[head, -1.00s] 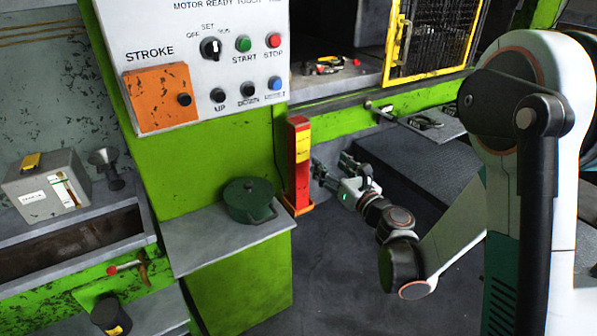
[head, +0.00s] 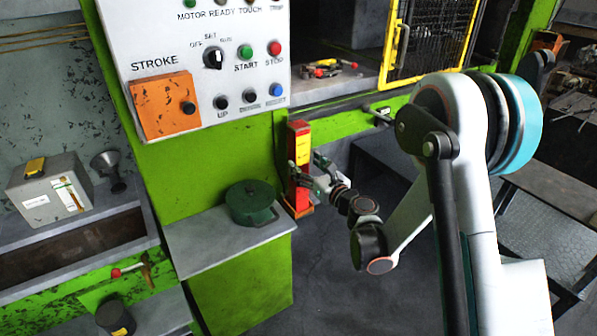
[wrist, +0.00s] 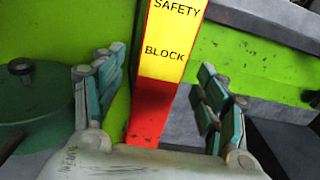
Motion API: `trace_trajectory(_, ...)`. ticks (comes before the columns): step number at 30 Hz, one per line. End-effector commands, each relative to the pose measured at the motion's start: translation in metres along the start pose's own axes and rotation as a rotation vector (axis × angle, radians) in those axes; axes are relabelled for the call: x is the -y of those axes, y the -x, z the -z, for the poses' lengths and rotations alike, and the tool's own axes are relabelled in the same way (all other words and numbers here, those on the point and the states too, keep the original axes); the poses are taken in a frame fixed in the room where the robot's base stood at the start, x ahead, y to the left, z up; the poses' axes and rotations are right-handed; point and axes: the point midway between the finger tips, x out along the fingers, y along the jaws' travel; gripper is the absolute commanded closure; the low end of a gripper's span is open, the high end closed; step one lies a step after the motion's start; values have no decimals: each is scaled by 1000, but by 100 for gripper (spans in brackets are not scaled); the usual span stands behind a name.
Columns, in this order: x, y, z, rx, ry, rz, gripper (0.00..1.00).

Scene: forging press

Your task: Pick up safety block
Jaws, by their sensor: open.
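The safety block (head: 301,148) is a tall red post with a yellow label. It stands upright against the green press frame, on a small orange foot. In the wrist view its yellow face reads SAFETY BLOCK, with the red lower part (wrist: 150,112) below. My gripper (head: 311,175) is at the block's lower right side in the head view. In the wrist view my gripper (wrist: 158,90) is open, one finger on each side of the block, with visible gaps. The wrist housing hides the block's base there.
A green lidded pot (head: 251,202) stands on a grey shelf (head: 190,238) left of the block. The control panel (head: 200,65) is above. A yellow-framed mesh guard (head: 432,40) is at upper right. Dark floor lies in front of the block.

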Motion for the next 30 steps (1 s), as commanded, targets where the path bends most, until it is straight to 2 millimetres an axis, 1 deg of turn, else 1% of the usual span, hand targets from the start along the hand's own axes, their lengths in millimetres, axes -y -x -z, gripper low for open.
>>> trace_trajectory(6, -1, -31, -1, 0, 0, -2, 33)
trace_trajectory(9, 0, -42, -1, 0, 0, -1, 33)
trace_trajectory(12, 0, -47, -2, 0, 0, 0, 33)
trace_trajectory(18, 0, -47, -3, 0, 0, 0, 33)
trace_trajectory(19, 0, -47, -3, 0, 0, 0, 36)
trace_trajectory(20, 0, -47, -3, 0, 0, 0, 42)
trace_trajectory(21, 0, -47, -3, 0, 0, 0, 51)
trace_trajectory(23, 0, -47, -3, 0, 0, 0, 65)
trace_trajectory(24, 0, -47, -3, 0, 0, 0, 74)
trace_trajectory(26, 0, -47, -3, 0, 0, 0, 88)
trace_trajectory(27, 0, -47, -3, 0, 0, 0, 97)
trace_trajectory(28, 0, -47, -3, 0, 0, 0, 100)
trace_trajectory(30, 0, -47, -3, 0, 0, 0, 100)
